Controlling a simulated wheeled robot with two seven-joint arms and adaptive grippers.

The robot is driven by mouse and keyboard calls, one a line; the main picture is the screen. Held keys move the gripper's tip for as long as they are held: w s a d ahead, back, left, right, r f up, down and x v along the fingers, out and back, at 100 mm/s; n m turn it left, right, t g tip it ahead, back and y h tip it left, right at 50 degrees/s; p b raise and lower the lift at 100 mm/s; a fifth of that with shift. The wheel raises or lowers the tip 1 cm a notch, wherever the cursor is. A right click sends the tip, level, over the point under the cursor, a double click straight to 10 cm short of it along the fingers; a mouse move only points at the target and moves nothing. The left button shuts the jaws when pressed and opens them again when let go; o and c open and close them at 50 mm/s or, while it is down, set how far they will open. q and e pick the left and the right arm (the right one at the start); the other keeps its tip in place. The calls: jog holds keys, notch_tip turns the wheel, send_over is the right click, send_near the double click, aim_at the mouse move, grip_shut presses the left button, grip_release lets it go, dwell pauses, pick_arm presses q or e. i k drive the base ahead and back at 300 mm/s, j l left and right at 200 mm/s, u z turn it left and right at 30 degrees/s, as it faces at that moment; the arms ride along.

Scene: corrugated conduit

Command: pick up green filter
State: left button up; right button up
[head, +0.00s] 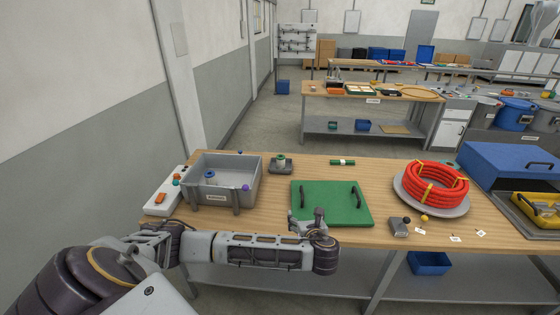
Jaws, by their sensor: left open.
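A small green cylinder with a pale band (342,162), which looks like the green filter, lies on its side near the far edge of the wooden table (400,178). My left gripper (307,216) is open and empty at the near edge of a green board (330,190) with two dark handles. It is well short of the cylinder, with the board between them. The gripper's fingers are small in the view and partly overlap the board. My right gripper is out of view.
A grey bin (262,183) with small items stands at the left, beside a white box with an orange button (160,198). A grey-green fixture (280,165) stands near the far edge. A coiled red conduit (431,184) and a blue case (505,165) are at the right.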

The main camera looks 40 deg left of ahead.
aim_at(280, 159)
jog(key=i+j, duration=0.35)
jog(key=j, duration=0.2)
jog(key=i+j, duration=0.4)
jog(key=j, duration=0.15)
jog(key=i+j, duration=0.35)
jog(key=j, duration=0.15)
